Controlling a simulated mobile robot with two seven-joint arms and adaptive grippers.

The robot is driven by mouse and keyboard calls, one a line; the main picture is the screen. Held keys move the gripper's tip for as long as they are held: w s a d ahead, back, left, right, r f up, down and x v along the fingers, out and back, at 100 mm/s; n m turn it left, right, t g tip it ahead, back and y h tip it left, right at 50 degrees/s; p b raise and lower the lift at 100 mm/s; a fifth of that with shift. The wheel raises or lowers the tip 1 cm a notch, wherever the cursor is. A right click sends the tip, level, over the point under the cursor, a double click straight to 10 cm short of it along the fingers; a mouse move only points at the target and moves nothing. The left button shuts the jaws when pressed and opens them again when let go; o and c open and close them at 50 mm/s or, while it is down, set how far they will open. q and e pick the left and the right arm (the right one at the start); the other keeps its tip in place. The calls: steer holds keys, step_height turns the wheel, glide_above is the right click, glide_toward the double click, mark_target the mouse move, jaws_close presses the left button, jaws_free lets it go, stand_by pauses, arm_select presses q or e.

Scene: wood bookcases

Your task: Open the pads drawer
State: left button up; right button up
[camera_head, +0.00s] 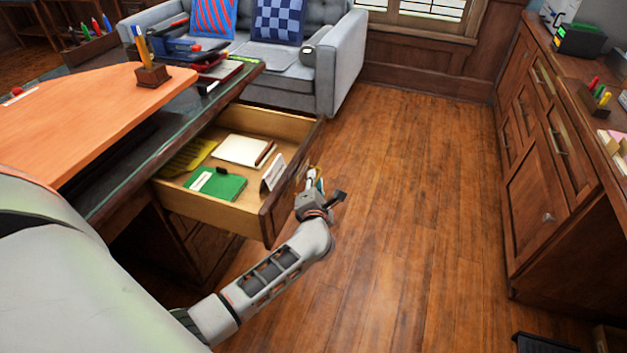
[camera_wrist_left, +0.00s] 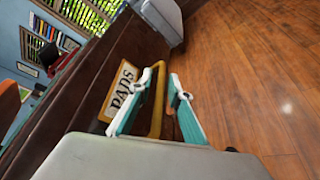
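The pads drawer (camera_head: 205,209) is pulled well out of the desk in the head view. A green pad (camera_head: 228,187), a white pad (camera_head: 238,150) and a yellow pad (camera_head: 190,156) lie in it. My left gripper (camera_head: 316,180) is at the outer side of the drawer front (camera_head: 283,200). In the left wrist view, the teal fingers (camera_wrist_left: 165,88) stand either side of the brass handle (camera_wrist_left: 157,105), beside a label (camera_wrist_left: 121,89) reading PADS. A gap shows between the handle and the right finger, so the gripper looks open around the handle. My right gripper is not in view.
The desk (camera_head: 95,115) stands at left with pens and trays on it. A grey sofa (camera_head: 335,60) is behind the drawer. Wooden cabinets (camera_head: 545,150) line the right side. The wood floor (camera_head: 420,200) between desk and cabinets is clear.

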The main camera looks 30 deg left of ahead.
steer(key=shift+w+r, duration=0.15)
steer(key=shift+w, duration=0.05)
arm_select(q)
steer(key=v, duration=1.2)
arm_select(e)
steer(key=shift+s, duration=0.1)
